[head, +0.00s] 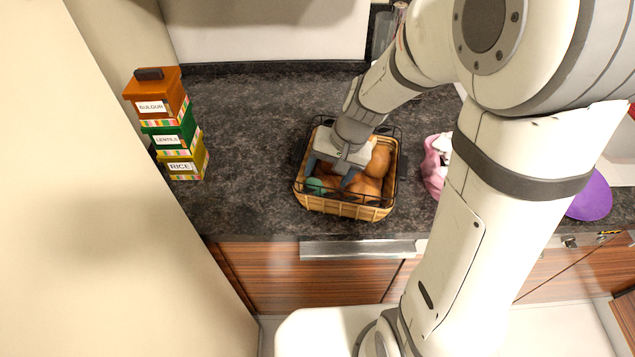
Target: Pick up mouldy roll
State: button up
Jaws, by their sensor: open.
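A wicker basket with a dark wire rim (343,209) stands on the dark countertop near its front edge. Several brown rolls (374,163) lie in it. A greenish-teal roll (315,186), which looks like the mouldy one, lies at the front left of the basket. My gripper (328,181) is open and reaches down into the basket from above, its fingers close to the greenish roll. I cannot tell whether the fingers touch it. My gripper and wrist hide part of the basket's contents.
Stacked boxes labelled bulgur, lentils and rice (168,124) stand at the left by the wall. A pink item (434,168) is right of the basket, partly behind my arm. A purple round object (591,197) is at the far right. The counter (245,130) left of the basket is clear.

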aim_at(324, 184)
jog(key=x, duration=0.3)
jog(key=shift+s+a+f, duration=0.1)
jog(key=shift+a+f, duration=0.05)
jog(key=shift+f, duration=0.1)
jog(key=shift+s+f, duration=0.1)
jog(key=shift+s, duration=0.05)
jog(key=shift+s+f, duration=0.1)
jog(key=shift+s, duration=0.05)
jog(key=c, duration=0.6)
jog(key=shift+c, duration=0.2)
